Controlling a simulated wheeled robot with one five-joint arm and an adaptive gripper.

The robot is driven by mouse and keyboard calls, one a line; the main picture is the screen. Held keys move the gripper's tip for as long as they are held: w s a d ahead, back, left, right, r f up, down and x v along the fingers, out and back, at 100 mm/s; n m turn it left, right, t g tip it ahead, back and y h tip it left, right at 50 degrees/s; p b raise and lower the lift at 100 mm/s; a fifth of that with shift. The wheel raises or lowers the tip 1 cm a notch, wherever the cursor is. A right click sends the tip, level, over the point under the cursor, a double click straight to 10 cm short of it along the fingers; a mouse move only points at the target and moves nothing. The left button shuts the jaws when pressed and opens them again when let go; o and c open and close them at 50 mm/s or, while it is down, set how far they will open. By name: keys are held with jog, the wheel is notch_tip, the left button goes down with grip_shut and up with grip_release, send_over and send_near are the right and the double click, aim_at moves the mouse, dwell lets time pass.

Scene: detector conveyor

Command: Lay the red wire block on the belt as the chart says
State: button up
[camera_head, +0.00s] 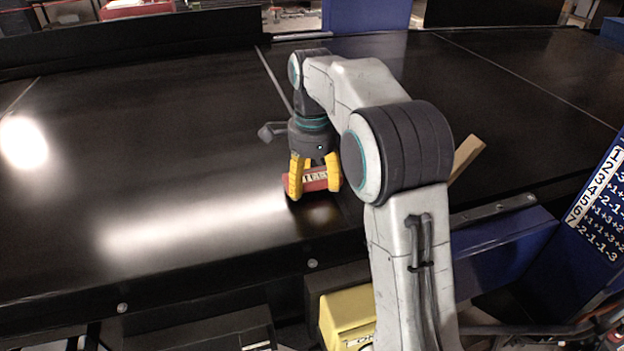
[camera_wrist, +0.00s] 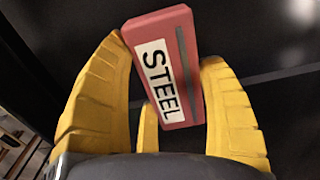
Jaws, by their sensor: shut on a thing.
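The red block (camera_head: 314,180) is between the yellow fingers of my gripper (camera_head: 314,188), low over the near part of the black belt (camera_head: 180,180). I cannot tell whether it touches the belt. In the wrist view the red block (camera_wrist: 184,50) has a white label reading STEEL and a dark grey stripe along its face. My gripper (camera_wrist: 162,58) is shut on it, and it sits slightly tilted between the fingers. The chart (camera_head: 602,200) at the right edge is dark blue, with a white column of numbers and rows of signed numbers, partly cut off.
A yellow block (camera_head: 347,318) with a label lies below the belt's near edge, partly hidden by my arm. A wooden piece (camera_head: 466,157) shows beside my arm. Thin pale lines cross the belt. The belt's left part is clear, with bright reflections. A dark wall runs along the back left.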

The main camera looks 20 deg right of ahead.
jog(key=shift+f+b, duration=0.4)
jog(key=shift+f, duration=0.25)
dwell(0.6)
jog(key=o, duration=1.3)
jog(key=shift+o, duration=0.2)
jog(key=shift+r, duration=0.15)
